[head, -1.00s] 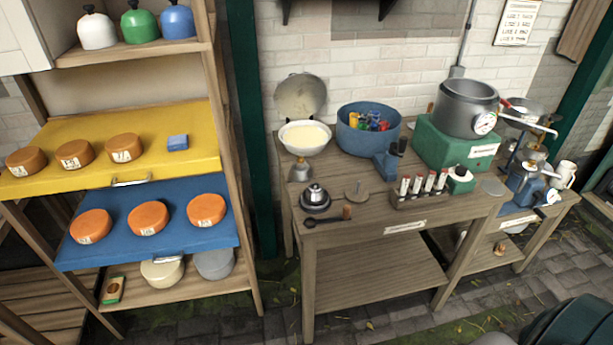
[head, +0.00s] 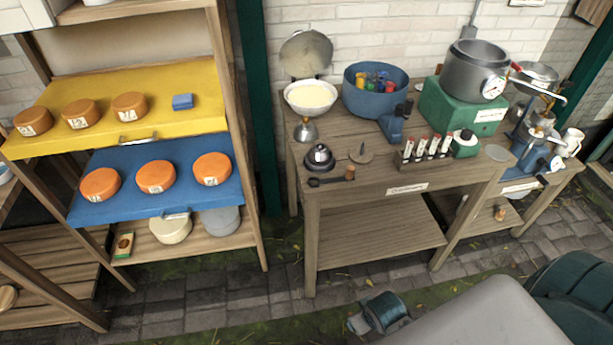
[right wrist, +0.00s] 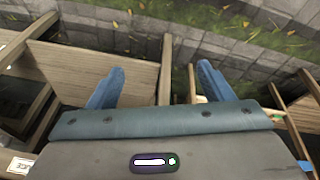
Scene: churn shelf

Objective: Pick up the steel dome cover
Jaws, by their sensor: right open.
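The steel dome cover (head: 319,155) is a small shiny dome with a knob. It sits on a dark round base near the front left of the wooden table (head: 400,200). My right gripper (right wrist: 160,68) shows two blue fingers spread wide apart with nothing between them. In the right wrist view it is over paving and wooden framing, and the dome cover does not show there. My left gripper is not in view.
A dark ladle (head: 330,181) lies just in front of the dome. A scale with a white bowl (head: 311,96) stands behind it. A rack of tubes (head: 425,150) and a blue tub (head: 375,92) are to the right. A shelf with cheeses (head: 155,177) stands left.

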